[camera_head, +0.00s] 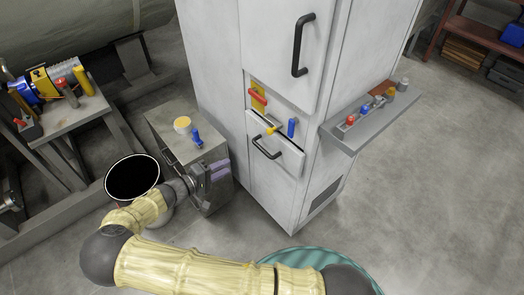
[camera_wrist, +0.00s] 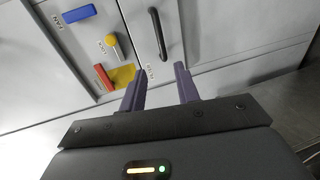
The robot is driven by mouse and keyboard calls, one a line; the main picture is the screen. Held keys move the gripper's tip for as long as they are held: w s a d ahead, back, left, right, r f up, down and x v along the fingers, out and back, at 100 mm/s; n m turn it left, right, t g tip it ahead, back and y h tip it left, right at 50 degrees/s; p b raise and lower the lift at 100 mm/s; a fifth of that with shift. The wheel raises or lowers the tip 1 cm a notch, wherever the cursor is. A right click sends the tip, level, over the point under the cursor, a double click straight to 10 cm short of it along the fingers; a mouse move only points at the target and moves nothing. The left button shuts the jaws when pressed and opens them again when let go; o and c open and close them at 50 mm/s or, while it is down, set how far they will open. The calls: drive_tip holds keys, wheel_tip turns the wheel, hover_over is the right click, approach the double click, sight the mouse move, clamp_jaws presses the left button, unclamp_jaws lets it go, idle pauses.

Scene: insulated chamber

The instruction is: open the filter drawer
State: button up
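The filter drawer (camera_head: 281,158) is the pale lower front of the tall white cabinet, with a black bar handle (camera_head: 266,148). In the wrist view the same handle (camera_wrist: 158,34) stands just beyond my fingertips, roughly in line with the space between them. My gripper (camera_head: 221,169) is left of the drawer, beside the small grey cabinet. Its two purple fingers (camera_wrist: 160,80) are apart with nothing between them, not touching the handle. I cannot tell whether the drawer is fully closed.
Red (camera_head: 258,95), yellow (camera_head: 271,131) and blue (camera_head: 291,128) controls sit above the drawer handle. A grey shelf (camera_head: 345,139) juts from the cabinet's right side. A small grey cabinet (camera_head: 165,121) and a black-mouthed bin (camera_head: 108,186) stand left. Floor before the drawer is clear.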

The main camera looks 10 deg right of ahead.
sight(262, 148)
drive_tip(key=shift+d, duration=0.1)
drive_tip(key=x, duration=1.7)
drive_tip(key=shift+d+f+p, duration=0.1)
drive_tip(key=shift+p, duration=0.2)
clamp_jaws()
